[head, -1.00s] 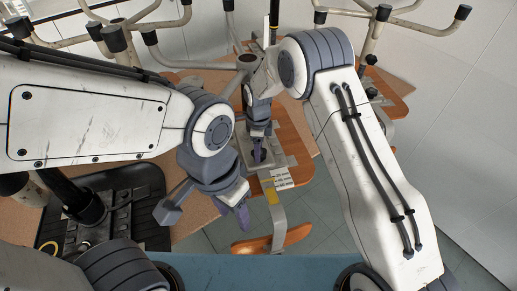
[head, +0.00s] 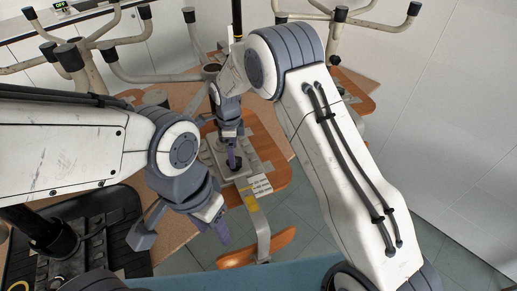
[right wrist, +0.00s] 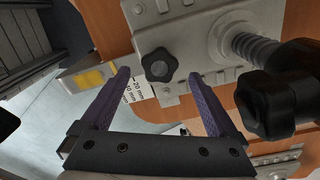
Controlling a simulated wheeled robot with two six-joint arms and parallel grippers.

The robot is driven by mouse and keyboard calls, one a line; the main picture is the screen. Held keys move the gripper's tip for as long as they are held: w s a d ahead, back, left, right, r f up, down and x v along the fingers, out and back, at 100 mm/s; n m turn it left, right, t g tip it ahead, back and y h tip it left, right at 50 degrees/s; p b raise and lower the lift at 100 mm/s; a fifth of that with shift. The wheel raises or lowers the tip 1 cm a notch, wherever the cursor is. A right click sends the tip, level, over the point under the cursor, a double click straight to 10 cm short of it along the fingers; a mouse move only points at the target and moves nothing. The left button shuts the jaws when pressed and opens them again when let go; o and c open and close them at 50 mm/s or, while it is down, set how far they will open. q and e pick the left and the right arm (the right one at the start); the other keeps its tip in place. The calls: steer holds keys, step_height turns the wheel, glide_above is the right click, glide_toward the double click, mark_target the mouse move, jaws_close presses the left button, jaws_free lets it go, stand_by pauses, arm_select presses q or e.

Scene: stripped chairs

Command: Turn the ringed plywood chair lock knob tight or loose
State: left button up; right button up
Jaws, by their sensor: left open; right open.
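A black star-shaped knob (right wrist: 160,65) sits on a grey metal plate (right wrist: 190,35) under a plywood seat, in the right wrist view. A larger black knob (right wrist: 268,104) on a coiled shaft stands to its right. I see no ring marking either one. My right gripper (right wrist: 162,80) is open, its purple fingers on either side of the star knob's near side, with nothing between them. In the head view the right gripper (head: 234,160) points down over the plate (head: 209,158), hiding most of the knob. My left gripper (head: 213,229) is open and empty, nearer and lower left.
The upturned orange-brown plywood seat (head: 268,140) carries a label (head: 259,186) and a metal bar (head: 262,230). Chair legs with black caps (head: 190,14) rise at the back. A black slotted tray (head: 105,225) lies at left. Tiled floor (head: 320,225) is free at right.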

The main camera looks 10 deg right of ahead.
steer(key=s+d+r+b, duration=0.2)
steer(key=s+d+r, duration=0.4)
steer(key=d, duration=0.4)
steer(key=shift+r, duration=0.85)
steer(key=s+a+r+n, duration=0.1)
steer(key=s+r+n, duration=0.1)
steer(key=s+n, duration=0.7)
steer(key=s+a+r+n, duration=0.1)
steer(key=s+a+n, duration=0.1)
steer(key=s+n, duration=0.6)
steer(key=s+a+r+n+y, duration=0.1)
steer(key=s+a+r+n, duration=0.1)
steer(key=s+n, duration=0.7)
steer(key=shift+s+r+n, duration=0.3)
steer(key=shift+s, duration=0.05)
